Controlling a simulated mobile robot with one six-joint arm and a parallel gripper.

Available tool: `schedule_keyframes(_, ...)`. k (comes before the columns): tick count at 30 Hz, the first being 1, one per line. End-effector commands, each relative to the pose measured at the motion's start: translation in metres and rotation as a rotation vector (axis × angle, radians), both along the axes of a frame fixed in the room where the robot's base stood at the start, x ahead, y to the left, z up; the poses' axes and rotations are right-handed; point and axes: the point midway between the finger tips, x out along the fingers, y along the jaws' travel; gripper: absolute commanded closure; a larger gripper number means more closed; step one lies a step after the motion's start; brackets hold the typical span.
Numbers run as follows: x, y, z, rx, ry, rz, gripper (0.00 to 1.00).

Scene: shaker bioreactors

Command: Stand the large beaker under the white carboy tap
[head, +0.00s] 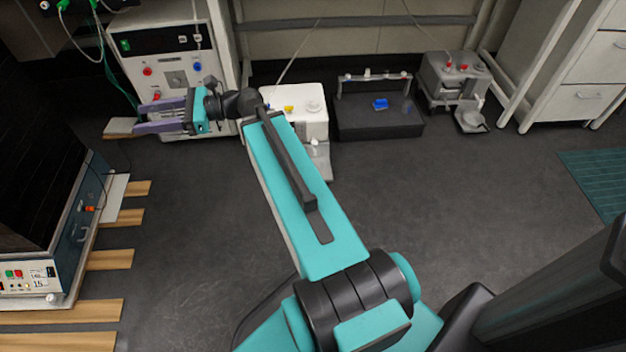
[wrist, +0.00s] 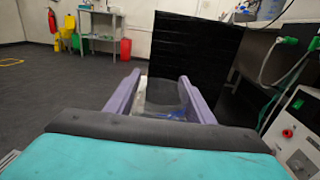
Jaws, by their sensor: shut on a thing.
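My gripper (head: 140,116) is at the upper left in the head view, level and pointing left, in front of a white cabinet. In the wrist view its purple fingers (wrist: 160,90) are shut on a clear beaker (wrist: 163,104); only part of the beaker shows above the wrist housing. I can hardly make the beaker out in the head view. The white carboy (head: 308,104) stands on the floor to the right of my gripper, with yellow and white fittings on top. Its tap side, near a small pale stand (head: 320,160), is partly hidden by my arm.
A black box (head: 378,120) with a blue item and a grey carboy (head: 455,78) stand right of the white carboy. The white cabinet (head: 170,62) stands behind my gripper. A dark machine (head: 60,230) and wooden slats are at left. Grey floor is clear at centre right.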

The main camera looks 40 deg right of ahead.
Motion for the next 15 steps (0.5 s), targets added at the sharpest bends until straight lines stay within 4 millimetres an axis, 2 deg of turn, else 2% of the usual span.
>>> schedule_keyframes(9, 0.001, -0.015, -0.004, 0.001, -0.001, -0.022, 0.77)
schedule_keyframes(15, 0.008, -0.042, -0.028, 0.005, 0.0, -0.062, 0.77)
